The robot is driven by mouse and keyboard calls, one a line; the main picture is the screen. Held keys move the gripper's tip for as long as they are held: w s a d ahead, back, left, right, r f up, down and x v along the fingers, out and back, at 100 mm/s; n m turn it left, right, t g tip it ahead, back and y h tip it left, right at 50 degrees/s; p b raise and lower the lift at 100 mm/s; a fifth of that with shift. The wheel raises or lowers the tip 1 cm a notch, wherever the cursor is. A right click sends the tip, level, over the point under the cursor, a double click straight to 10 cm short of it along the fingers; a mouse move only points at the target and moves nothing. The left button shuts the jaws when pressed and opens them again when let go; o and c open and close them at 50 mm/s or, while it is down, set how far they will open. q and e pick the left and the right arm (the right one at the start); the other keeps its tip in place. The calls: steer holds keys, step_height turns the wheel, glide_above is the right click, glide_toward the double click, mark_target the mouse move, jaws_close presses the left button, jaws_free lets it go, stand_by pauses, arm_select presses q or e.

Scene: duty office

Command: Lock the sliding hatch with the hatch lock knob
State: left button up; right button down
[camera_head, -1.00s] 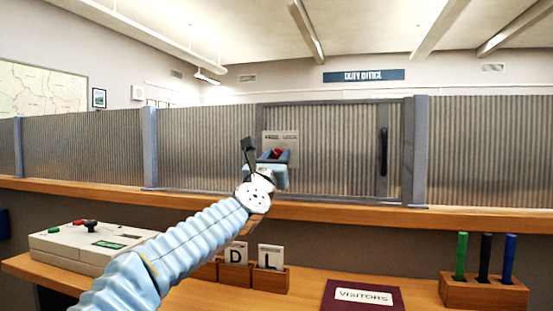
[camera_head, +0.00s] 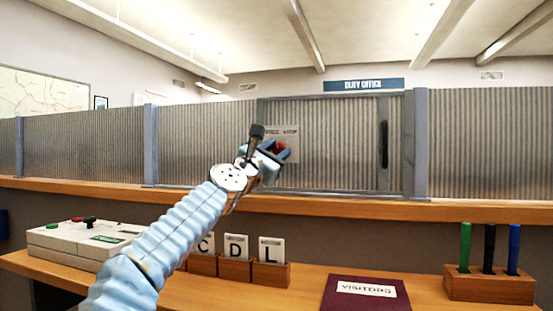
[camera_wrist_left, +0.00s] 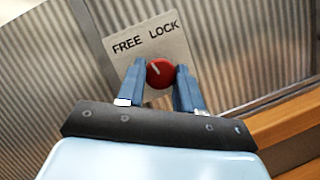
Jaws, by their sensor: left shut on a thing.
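The hatch lock knob (camera_head: 281,146) is red and sits on a pale plate (camera_head: 293,156) at the left of the corrugated sliding hatch (camera_head: 340,140). In the left wrist view, the knob (camera_wrist_left: 160,73) lies between the two blue fingers of my left gripper (camera_wrist_left: 162,82), which is shut on it. The plate (camera_wrist_left: 129,57) reads FREE and LOCK and looks tilted there. The knob's white mark points up and left, toward the FREE side. In the head view my left gripper (camera_head: 279,152) is tilted to the right and partly hides the plate. My right gripper is out of view.
A dark upright handle (camera_head: 384,148) is on the hatch's right side. A wooden ledge (camera_head: 340,208) runs below the hatch. The desk holds a control box (camera_head: 60,245), letter card holders (camera_head: 236,267), a VISITORS book (camera_head: 350,302) and a pen block (camera_head: 490,287).

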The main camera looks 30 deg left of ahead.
arm_select(q)
steer(key=m+h, duration=0.1)
steer(key=m, duration=0.1)
steer(key=shift+r+m+h, duration=0.1)
steer(key=shift+m+h, duration=0.2)
steer(key=shift+a+r+m+g+h+p, duration=0.15)
steer(key=shift+m+g+h+p, duration=0.3)
steer(key=shift+m, duration=0.75)
steer(key=m+g+p, duration=0.1)
steer(key=m, duration=0.1)
steer(key=m+h+p, duration=0.1)
steer(key=m, duration=0.2)
steer(key=shift+g+p, duration=0.35)
steer(key=shift+p, duration=0.05)
steer(key=shift+m+g+p, duration=0.3)
steer(key=shift+m+g, duration=0.4)
steer(key=shift+m, duration=1)
steer(key=o, duration=1)
steer(key=shift+o, duration=0.2)
steer(key=shift+s, duration=0.1)
